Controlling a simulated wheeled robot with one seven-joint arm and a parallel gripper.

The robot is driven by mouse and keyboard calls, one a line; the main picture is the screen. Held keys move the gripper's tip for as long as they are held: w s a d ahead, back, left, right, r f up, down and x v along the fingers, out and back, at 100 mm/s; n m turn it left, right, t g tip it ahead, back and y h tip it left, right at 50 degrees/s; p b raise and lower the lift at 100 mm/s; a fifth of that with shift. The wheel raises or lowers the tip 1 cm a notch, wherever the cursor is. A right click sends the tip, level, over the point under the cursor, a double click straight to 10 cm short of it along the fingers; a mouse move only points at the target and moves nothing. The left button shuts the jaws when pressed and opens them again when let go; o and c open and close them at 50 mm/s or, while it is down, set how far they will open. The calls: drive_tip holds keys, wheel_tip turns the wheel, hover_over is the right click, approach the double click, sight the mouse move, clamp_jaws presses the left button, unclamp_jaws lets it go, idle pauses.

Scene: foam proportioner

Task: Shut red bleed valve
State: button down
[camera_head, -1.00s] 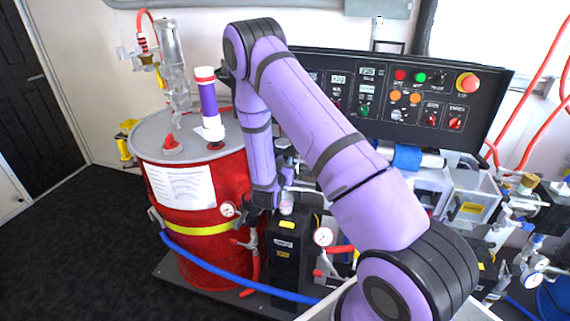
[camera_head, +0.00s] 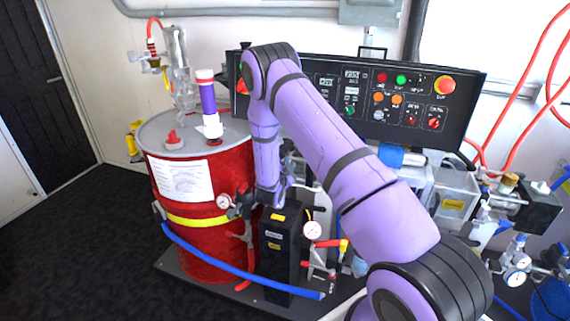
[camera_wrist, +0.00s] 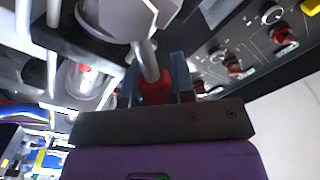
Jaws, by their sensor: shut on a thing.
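In the wrist view my gripper (camera_wrist: 156,84) is shut on a red valve handle (camera_wrist: 155,91), which sits between its two dark fingers. A silver stem (camera_wrist: 148,62) runs from the handle up to a pale, many-sided body. I take this handle to be the red bleed valve. In the head view my gripper (camera_head: 262,200) is low between the red drum and the black box. Its fingertips are small and dark there, and I cannot make out the handle they hold.
The red drum (camera_head: 240,170) stands at the left, with a gauge (camera_head: 224,201) and a blue hose (camera_head: 205,258) in front. The black box (camera_head: 282,245) is close to my gripper. The control panel (camera_head: 395,105) stands behind. Pipes and valves crowd the right. Dark floor (camera_head: 80,240) is clear at left.

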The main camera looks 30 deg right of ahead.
drive_tip(key=shift+s+d+f+m, duration=0.25)
drive_tip(key=shift+f+m, duration=0.55)
drive_tip(key=shift+m, duration=0.75)
drive_tip(key=shift+s+d+f+m, duration=0.25)
drive_tip(key=shift+f+m, duration=0.6)
drive_tip(key=shift+m, duration=0.65)
drive_tip(key=shift+s+d+f+m, duration=0.15)
drive_tip(key=shift+s+f+m, duration=0.2)
drive_tip(key=shift+f+m, duration=0.85)
drive_tip(key=shift+r+m, duration=0.35)
drive_tip(key=shift+m, duration=0.1)
drive_tip(key=c, duration=1)
unclamp_jaws()
drive_tip(key=shift+o, duration=0.2)
drive_tip(key=shift+a, duration=0.1)
drive_tip(key=v, duration=1)
drive_tip(key=shift+s+a, duration=0.25)
